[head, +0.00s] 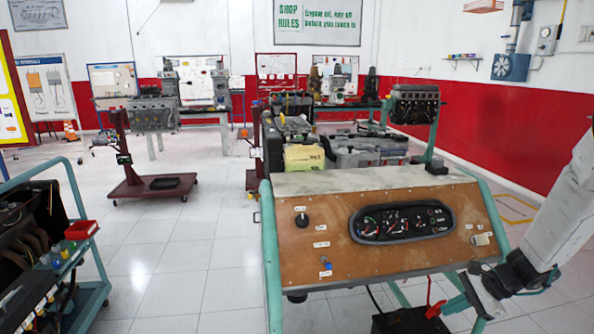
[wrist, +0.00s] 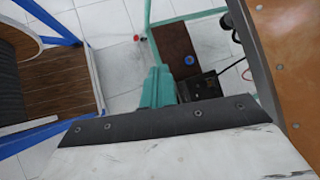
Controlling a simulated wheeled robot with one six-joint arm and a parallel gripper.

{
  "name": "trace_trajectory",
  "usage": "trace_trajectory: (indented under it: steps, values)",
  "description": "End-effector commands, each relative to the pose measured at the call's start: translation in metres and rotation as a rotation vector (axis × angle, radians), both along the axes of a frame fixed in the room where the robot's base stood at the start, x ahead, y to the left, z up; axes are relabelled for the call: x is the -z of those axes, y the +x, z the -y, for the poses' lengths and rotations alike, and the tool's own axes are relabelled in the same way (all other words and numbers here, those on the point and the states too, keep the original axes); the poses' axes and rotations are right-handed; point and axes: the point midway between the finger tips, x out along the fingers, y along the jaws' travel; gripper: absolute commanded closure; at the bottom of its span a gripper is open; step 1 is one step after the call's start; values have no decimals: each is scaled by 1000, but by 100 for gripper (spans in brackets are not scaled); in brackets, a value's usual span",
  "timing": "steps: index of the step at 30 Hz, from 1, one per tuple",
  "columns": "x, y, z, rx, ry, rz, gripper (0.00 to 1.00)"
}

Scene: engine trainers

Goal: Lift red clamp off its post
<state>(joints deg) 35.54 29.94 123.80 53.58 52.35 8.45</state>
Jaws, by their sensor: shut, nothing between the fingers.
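The red clamp (head: 436,309) is small and sits on top of a black battery (head: 408,321) at the lower right of the head view, with a thin red loop of cable rising by it. The post beneath it cannot be made out. My gripper (head: 453,305), with teal fingers, is just right of the clamp. Whether they touch is unclear. In the wrist view, my gripper (wrist: 158,76) is shut with nothing held. The black battery (wrist: 203,87) lies beyond it to the right. I cannot clearly pick out the clamp there.
A brown instrument panel (head: 310,262) on a teal frame (head: 269,260) stands left of and above the battery. Its edge also fills the right of the wrist view (wrist: 290,45). A teal cart (head: 96,300) stands at the left. Tiled floor (head: 205,255) between is clear.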

Motion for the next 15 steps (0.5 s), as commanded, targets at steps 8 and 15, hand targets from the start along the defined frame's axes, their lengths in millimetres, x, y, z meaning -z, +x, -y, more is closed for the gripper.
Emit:
trace_trajectory:
  steps: [8, 15]
  values:
    - [-101, -73, -75, -549, -156, 77, 100]
    - [-160, -145, -109, -938, -327, 110, 100]
